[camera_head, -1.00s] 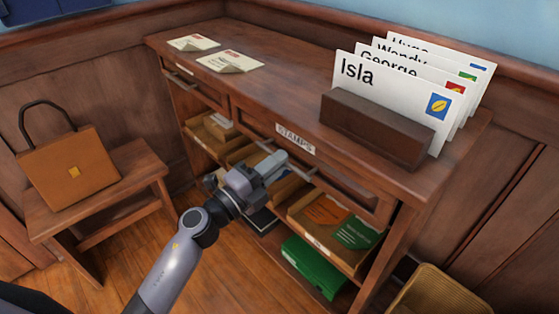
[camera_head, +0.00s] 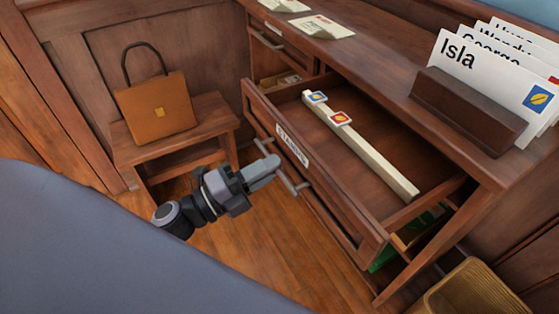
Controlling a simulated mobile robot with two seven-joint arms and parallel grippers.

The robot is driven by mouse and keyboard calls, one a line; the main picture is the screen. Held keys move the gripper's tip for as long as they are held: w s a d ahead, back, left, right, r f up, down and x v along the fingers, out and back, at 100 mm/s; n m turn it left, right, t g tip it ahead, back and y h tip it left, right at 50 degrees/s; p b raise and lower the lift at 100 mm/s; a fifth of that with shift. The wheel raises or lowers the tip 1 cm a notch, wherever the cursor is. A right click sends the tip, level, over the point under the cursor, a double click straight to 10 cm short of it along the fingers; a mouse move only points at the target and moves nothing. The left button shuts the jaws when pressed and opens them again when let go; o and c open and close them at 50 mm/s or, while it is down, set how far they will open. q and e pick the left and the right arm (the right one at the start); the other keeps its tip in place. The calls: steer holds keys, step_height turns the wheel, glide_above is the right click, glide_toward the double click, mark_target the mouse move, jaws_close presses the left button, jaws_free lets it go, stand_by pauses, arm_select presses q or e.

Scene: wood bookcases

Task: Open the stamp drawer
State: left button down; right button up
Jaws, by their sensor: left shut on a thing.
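The stamp drawer (camera_head: 343,214) stands pulled well out of the wooden desk, its front bearing a "STAMPS" label (camera_head: 292,146). Inside it lies a long pale strip (camera_head: 375,153) with a blue stamp (camera_head: 317,97) and a red stamp (camera_head: 341,118) near its far left end. My left gripper (camera_head: 275,165) is at the drawer front, shut on the bar handle (camera_head: 294,185) near the label. My right gripper is not in view.
A brown holder (camera_head: 467,108) with several named envelopes stands on the desk top. Loose envelopes (camera_head: 322,26) lie at the back. A brown handbag (camera_head: 158,105) sits on a wooden stool (camera_head: 212,117) at left. A wicker basket (camera_head: 477,292) stands at lower right. Open floor lies below the drawer.

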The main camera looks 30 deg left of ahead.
arm_select(q)
steer(key=shift+v, duration=0.85)
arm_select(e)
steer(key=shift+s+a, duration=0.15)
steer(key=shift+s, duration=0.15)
arm_select(q)
steer(key=shift+r, duration=0.15)
steer(key=c, duration=1.2)
jaws_free()
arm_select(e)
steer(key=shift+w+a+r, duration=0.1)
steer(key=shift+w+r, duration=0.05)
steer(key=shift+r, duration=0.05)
arm_select(q)
steer(key=v, duration=0.7)
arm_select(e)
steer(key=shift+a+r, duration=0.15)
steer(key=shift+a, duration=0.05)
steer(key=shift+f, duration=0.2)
arm_select(q)
steer(key=shift+a+n, duration=0.1)
steer(key=shift+n, duration=0.2)
